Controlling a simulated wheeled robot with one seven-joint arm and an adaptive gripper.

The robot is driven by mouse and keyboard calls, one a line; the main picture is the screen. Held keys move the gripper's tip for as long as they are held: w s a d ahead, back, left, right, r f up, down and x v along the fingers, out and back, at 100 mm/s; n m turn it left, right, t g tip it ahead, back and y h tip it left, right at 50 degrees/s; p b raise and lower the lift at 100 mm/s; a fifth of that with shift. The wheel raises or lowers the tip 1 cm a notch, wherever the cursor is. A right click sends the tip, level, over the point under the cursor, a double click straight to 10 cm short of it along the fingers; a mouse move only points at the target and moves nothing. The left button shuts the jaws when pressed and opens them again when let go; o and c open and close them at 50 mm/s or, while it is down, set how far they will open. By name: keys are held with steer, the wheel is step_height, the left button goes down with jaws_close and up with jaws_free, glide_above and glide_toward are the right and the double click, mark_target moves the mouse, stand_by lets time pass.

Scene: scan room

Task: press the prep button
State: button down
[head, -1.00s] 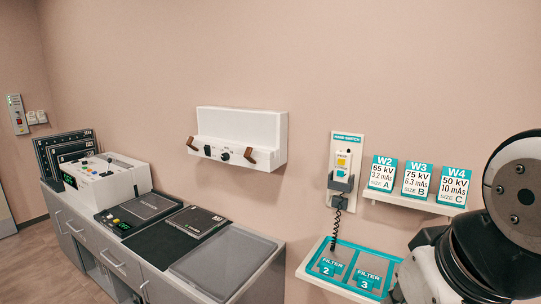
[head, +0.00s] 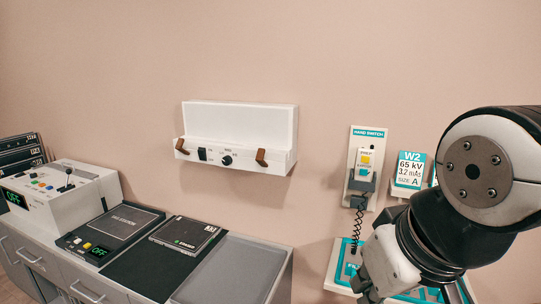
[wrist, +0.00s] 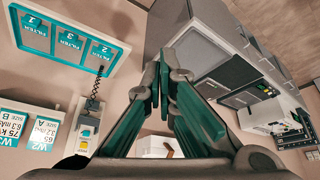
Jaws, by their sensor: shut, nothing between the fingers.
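The hand switch (head: 363,165) hangs on a white plate on the wall under a teal label. It is a white handset in a dark holder with a coiled cord, and a yellow button (head: 366,159) shows near its top. The small lettering above the button looks like "PREP" but is hard to read. The handset also shows upside down at lower left in the wrist view (wrist: 86,131). My gripper (wrist: 164,70) is shut and empty, its teal-and-dark fingers together.
A filter tray (wrist: 20,48) juts out below the switch. Technique cards (head: 410,170) stand right of it, partly behind my arm. A white wall box (head: 240,125) with brown hooks is at its left. A counter (head: 270,262) with consoles and plates runs along the left.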

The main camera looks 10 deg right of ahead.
steer(key=w+a+f+m+g+y+p, duration=0.1)
steer(key=w+a+m+g+y, duration=0.2)
steer(key=w+a+m+y, duration=0.55)
steer(key=w+d+r+m+t+y+p, duration=0.1)
steer(key=w+r+m+t+y, duration=0.25)
steer(key=w+m, duration=0.95)
steer(key=w+d+m+t+p, duration=0.1)
steer(key=w+d+m+t, duration=0.75)
steer(key=d+m, duration=0.35)
steer(key=w+d+f+m+t+h, duration=0.2)
steer(key=d+m+t+h, duration=0.1)
steer(key=d+m, duration=0.3)
steer(key=w+d+f+m+t+h, duration=0.2)
steer(key=d+m+h, duration=0.3)
steer(key=d, duration=0.5)
steer(key=shift+w+d+f+m+t+p, duration=0.2)
steer(key=shift+w+f+m+t+p, duration=0.1)
steer(key=shift+f+m+t, duration=0.25)
